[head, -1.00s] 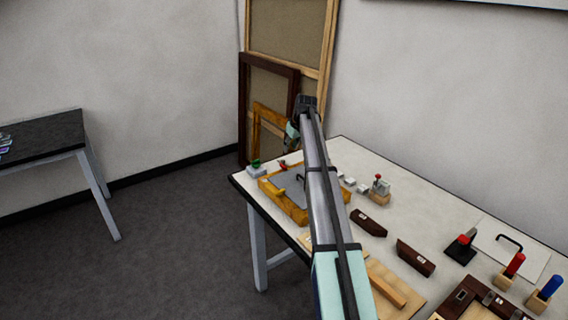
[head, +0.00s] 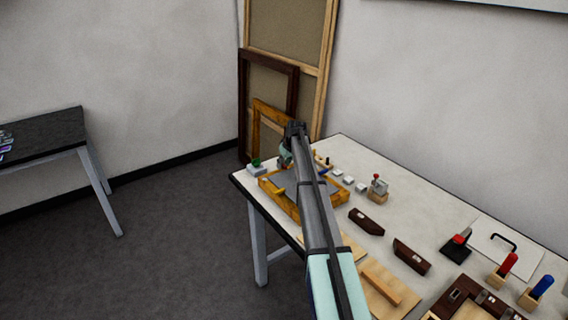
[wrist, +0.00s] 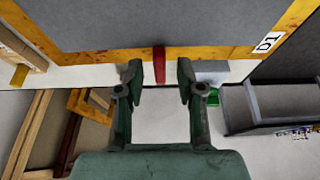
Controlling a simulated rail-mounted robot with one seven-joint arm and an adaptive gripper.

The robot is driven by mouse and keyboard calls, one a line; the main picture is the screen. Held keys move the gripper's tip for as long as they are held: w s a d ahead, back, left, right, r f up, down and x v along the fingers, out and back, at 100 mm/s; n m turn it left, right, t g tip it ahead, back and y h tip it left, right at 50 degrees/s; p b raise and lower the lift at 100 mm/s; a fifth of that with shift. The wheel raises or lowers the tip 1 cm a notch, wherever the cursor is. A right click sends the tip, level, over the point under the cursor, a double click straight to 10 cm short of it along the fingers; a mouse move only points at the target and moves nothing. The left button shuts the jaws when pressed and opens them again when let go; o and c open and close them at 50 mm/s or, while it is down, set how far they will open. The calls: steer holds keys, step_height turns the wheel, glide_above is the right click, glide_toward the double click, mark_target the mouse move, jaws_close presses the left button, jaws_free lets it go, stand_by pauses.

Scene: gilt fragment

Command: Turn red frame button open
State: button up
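The gilt frame (head: 290,205) lies flat on the white table, with a grey panel (head: 297,187) inside it. My gripper (wrist: 158,80) is open, with one fingertip on each side of the red button and a visible gap to each. In the head view my gripper (head: 286,155) is over the frame's far side and hides the red button.
A grey block with a green top (head: 256,166) stands close beside the frame's far left corner. Small white blocks (head: 349,181), a red-knobbed block (head: 378,188) and dark brown pieces (head: 367,221) lie to the right. Wooden frames (head: 270,110) lean on the wall behind.

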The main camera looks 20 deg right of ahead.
jaws_close()
steer(key=m+b, duration=0.1)
steer(key=m+h+b, duration=0.1)
steer(key=m, duration=0.1)
steer(key=shift+a+f+m+b, duration=0.2)
steer(key=shift+m+b, duration=0.1)
steer(key=shift+b, duration=0.1)
steer(key=m+h+b, duration=0.1)
steer(key=m, duration=0.1)
steer(key=m+h+b, duration=0.1)
steer(key=m, duration=0.2)
steer(key=shift+w+a+r+g+b, duration=0.1)
steer(key=shift+w+a+g+b, duration=0.05)
steer(key=shift+g+b, duration=0.2)
steer(key=m+b, duration=0.1)
steer(key=m, duration=0.1)
steer(key=m+g+h+b, duration=0.1)
steer(key=m, duration=0.2)
steer(key=shift+w+h, duration=0.15)
steer(key=shift+h, duration=0.15)
steer(key=shift+a+r+m+g+h+b, duration=0.15)
steer(key=shift+m+g+b, duration=0.35)
steer(key=shift+m, duration=0.6)
steer(key=shift+d+f+m+g+h+b, duration=0.15)
steer(key=shift+m+g+b, duration=0.3)
steer(key=shift+m, duration=0.65)
steer(key=shift+a+r, duration=0.1)
